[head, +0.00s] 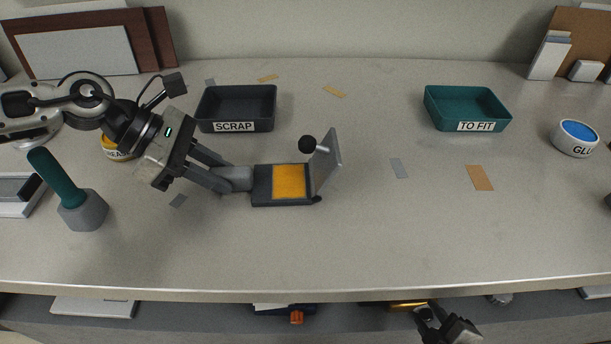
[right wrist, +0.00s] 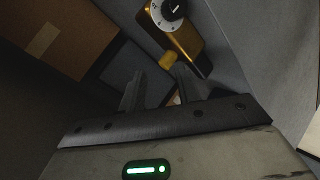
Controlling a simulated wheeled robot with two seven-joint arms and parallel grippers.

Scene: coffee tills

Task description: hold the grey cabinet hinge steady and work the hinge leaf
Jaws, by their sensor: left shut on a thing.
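The grey cabinet hinge lies on the bench, its dark base (head: 262,188) carrying an orange-yellow panel (head: 290,182). Its grey hinge leaf (head: 327,162) stands raised at the right end, tilted a little. A black ball knob (head: 307,144) sticks out from the leaf to the left on a short stem. My left gripper (head: 234,178) is shut on the grey block at the hinge's left end; the fingers partly hide it. My right gripper (head: 430,313) is low at the bench's front edge, away from the hinge. In the right wrist view its fingers (right wrist: 160,88) are apart with nothing held between them.
A dark SCRAP tray (head: 205,108) and a teal TO FIT tray (head: 433,110) stand at the back. A green-handled tool (head: 58,180) stands at left, a glue pot (head: 576,140) at right. A gold object (right wrist: 180,35) sits near my right fingers. The bench right of the hinge is mostly clear.

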